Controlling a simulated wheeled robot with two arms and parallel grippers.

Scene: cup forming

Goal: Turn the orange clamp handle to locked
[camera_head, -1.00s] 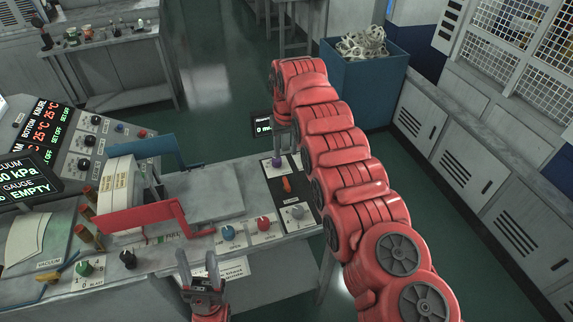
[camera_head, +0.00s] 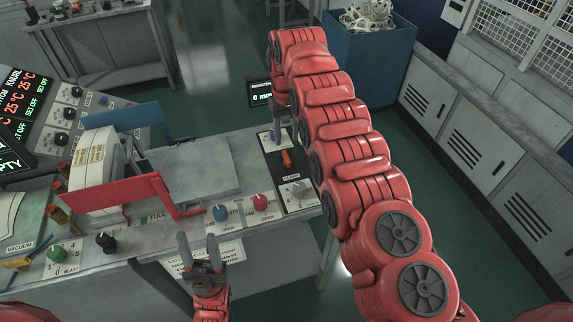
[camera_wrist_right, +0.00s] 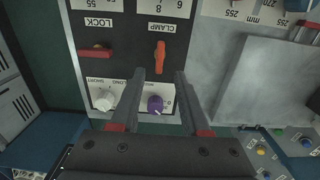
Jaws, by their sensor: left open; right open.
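The orange clamp handle (camera_wrist_right: 160,57) points along the dark panel under the upside-down CLAMP label in the right wrist view. It also shows as a small orange lever in the head view (camera_head: 286,158). My right gripper (camera_wrist_right: 161,74) is open and empty, its two fingertips just short of the handle, one to each side of its line. The purple knob (camera_wrist_right: 155,103) shows between the fingers, lower in that view. In the head view, my right arm reaches the panel from the right. My left gripper (camera_head: 202,248) is open and empty in front of the console edge.
A reddish lever (camera_wrist_right: 95,51) by the LOCK label and a white knob (camera_wrist_right: 104,100) are left of the handle in the wrist view. Blue (camera_head: 220,213) and red (camera_head: 260,202) knobs line the console front. A red frame (camera_head: 130,190) stands to the left.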

